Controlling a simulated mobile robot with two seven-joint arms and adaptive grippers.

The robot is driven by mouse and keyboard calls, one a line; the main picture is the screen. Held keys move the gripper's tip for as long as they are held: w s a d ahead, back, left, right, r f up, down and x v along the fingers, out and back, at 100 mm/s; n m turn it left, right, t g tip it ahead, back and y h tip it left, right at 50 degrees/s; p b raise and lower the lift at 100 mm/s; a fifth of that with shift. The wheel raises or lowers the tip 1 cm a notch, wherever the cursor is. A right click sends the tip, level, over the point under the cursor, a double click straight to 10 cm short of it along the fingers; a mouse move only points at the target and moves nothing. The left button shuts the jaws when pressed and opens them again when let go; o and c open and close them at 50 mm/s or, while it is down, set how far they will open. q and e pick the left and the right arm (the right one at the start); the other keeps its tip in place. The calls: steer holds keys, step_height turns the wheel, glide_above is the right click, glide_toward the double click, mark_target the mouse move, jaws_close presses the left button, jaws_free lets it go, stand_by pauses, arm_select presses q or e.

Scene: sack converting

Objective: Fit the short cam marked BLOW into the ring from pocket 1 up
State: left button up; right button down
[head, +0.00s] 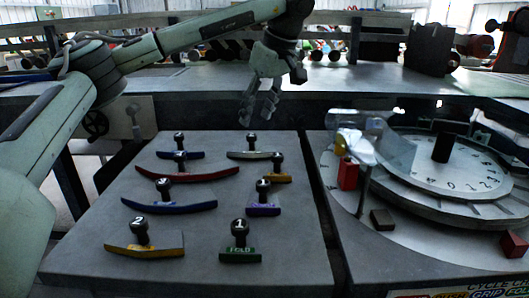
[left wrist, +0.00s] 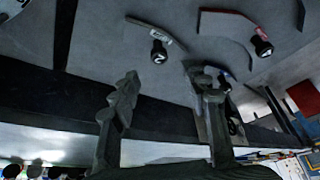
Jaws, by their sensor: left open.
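Several cams with black knobs lie on the left grey table. The short ones include a green cam marked FOLD (head: 240,256), a purple cam (head: 263,210) and a yellow cam (head: 276,178); I cannot read BLOW on any. The ring (head: 430,205) surrounds a numbered dial on the right table. My left gripper (head: 262,112) is open and empty, pointing down above the table's back edge, behind a grey cam (head: 249,155). In the left wrist view its fingers (left wrist: 162,85) are spread, the right one overlapping a cam with a knob. My right gripper is out of view.
A clear guard (head: 385,145) and a red block (head: 348,174) stand at the ring's left. Small brown (head: 382,220) and red (head: 513,244) blocks sit at its front. Long blue (head: 170,207) and red (head: 205,176) cams lie among the short ones. A gap separates the tables.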

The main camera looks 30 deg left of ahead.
mark_target(251, 134)
arm_select(q)
steer(key=shift+x, duration=3.55)
steer(key=shift+d, duration=0.15)
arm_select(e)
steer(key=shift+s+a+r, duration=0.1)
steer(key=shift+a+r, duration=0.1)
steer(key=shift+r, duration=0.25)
arm_select(q)
steer(key=shift+c, duration=0.5)
jaws_close()
